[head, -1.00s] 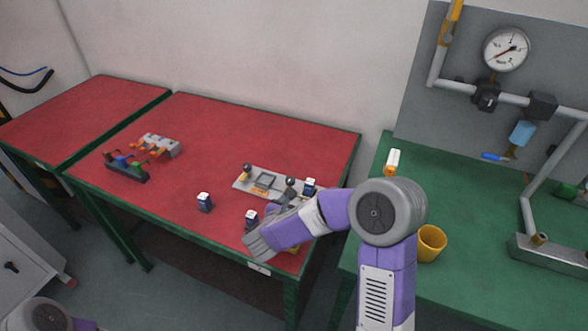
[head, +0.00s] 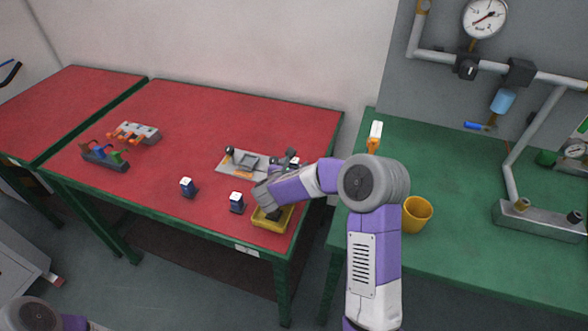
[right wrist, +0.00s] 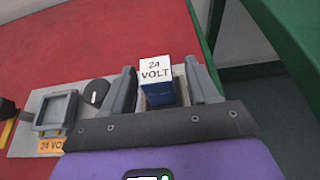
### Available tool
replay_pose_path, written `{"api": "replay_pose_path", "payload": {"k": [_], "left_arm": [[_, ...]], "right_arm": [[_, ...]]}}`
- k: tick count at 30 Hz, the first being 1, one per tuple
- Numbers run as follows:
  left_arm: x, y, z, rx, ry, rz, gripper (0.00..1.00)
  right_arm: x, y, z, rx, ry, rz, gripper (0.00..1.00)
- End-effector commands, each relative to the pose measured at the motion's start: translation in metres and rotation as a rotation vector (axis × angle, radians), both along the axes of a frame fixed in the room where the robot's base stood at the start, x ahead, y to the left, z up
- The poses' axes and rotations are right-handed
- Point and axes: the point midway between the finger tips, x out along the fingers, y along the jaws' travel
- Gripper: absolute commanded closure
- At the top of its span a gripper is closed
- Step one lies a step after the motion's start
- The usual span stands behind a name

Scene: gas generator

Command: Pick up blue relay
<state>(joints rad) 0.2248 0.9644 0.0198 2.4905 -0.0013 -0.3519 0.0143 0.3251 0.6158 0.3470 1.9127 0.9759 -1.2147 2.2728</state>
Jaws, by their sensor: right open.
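A blue relay (right wrist: 160,94) with a white top marked "24 VOLT" shows between the two fingers of my right gripper (right wrist: 161,84) in the right wrist view. The fingers are open, one on each side of it; I cannot tell how far above it they are. In the head view my right gripper (head: 268,193) is over the front right of the red table, partly hiding a grey plate (head: 237,166). Two more blue relays with white tops stand on the table, one at the left (head: 187,188) and one nearer the gripper (head: 236,204). My left gripper is out of view.
A yellow tray (head: 262,222) lies below my right gripper near the front edge of the red table (head: 200,120). Orange-and-grey parts (head: 136,132) and a dark rack (head: 104,160) stand at the left. A green table (head: 460,210) with a yellow cup (head: 417,214) is at the right.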

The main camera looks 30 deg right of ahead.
Motion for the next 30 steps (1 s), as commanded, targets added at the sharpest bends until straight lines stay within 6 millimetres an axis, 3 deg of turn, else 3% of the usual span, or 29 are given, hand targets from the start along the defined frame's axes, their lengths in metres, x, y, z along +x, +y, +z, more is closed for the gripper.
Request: {"api": "replay_pose_path", "payload": {"k": [7, 18, 25, 30], "left_arm": [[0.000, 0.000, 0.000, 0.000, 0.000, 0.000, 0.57], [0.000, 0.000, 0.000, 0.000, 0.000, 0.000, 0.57], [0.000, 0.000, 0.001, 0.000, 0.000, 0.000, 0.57], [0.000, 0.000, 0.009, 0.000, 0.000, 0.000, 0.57]], "right_arm": [[0.001, -0.001, 0.000, -0.001, 0.001, 0.000, 0.42], [0.001, -0.001, 0.000, -0.001, 0.001, 0.000, 0.98], [0.001, -0.001, 0.002, -0.001, -0.001, 0.000, 0.98], [0.001, -0.001, 0.024, -0.002, -0.003, 0.000, 0.98]]}}
